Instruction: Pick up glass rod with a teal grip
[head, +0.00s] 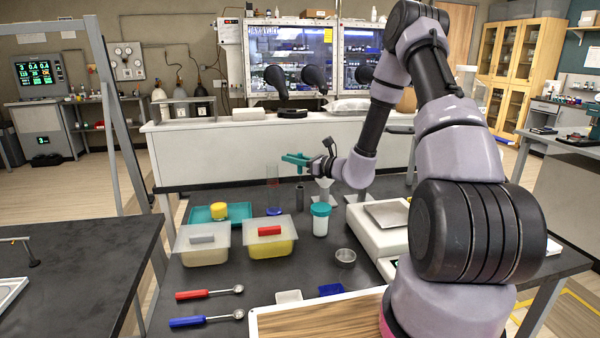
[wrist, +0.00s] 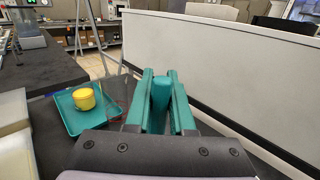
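My gripper (head: 297,159) is above the far part of the dark bench, just over a dark upright cylinder (head: 299,193). In the wrist view its two teal fingers (wrist: 160,103) flank a rounded teal piece, the grip of the glass rod (wrist: 161,90). The fingers appear to touch the grip on both sides. The rod's clear shaft cannot be made out. In the head view the grip blends with the teal fingers.
A teal tray (head: 233,213) with a yellow-lidded jar (head: 219,210) stands left of the gripper. A clear reddish vessel (head: 272,174) is close by. Two lidded tubs (head: 268,247), a teal-capped jar (head: 320,225) and a balance (head: 375,240) stand nearer. A white wall (wrist: 240,60) runs behind.

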